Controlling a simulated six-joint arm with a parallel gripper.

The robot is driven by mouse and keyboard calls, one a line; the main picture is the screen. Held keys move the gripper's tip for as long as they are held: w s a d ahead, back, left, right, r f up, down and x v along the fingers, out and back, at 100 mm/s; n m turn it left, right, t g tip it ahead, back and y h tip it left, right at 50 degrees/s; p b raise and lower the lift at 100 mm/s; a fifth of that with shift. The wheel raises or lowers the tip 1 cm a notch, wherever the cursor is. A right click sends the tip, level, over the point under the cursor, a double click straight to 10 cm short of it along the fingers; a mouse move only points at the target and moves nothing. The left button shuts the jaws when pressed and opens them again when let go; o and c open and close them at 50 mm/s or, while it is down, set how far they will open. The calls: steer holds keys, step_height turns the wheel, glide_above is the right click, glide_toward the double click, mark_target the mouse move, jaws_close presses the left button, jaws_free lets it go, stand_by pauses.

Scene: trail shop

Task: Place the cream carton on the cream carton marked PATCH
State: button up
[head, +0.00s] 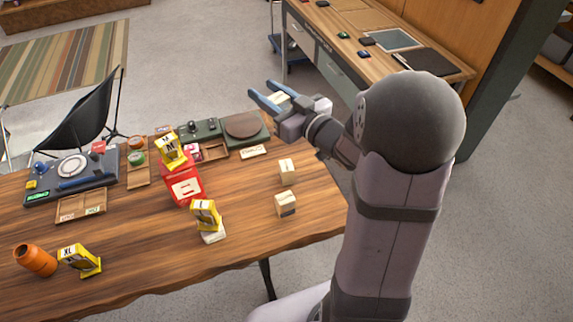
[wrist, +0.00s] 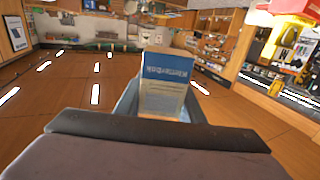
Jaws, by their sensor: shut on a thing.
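My gripper (head: 261,89) is raised beyond the table's right rear corner, its blue fingers shut on a cream carton (head: 280,98). In the wrist view the held carton (wrist: 165,85) stands between the fingers and shows a blue band with pale lettering. Two small cream cartons stand apart on the right part of the table: a rear carton (head: 287,171) and a front carton (head: 285,204) with a dark band low on its side. I cannot read PATCH on either of them. The held carton is clear of both.
The table (head: 315,185) is bare around the two cartons.

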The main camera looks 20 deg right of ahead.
step_height(320, 180, down, 12)
steer(key=s+d, duration=0.1)
steer(key=shift+d, duration=0.2)
stand_by(0.6)
steer(key=shift+s, duration=0.1)
steer(key=shift+f, duration=2)
steer(key=shift+f, duration=0.1)
steer(key=shift+f, duration=0.1)
steer(key=o, duration=1.1)
steer(key=shift+c, duration=0.2)
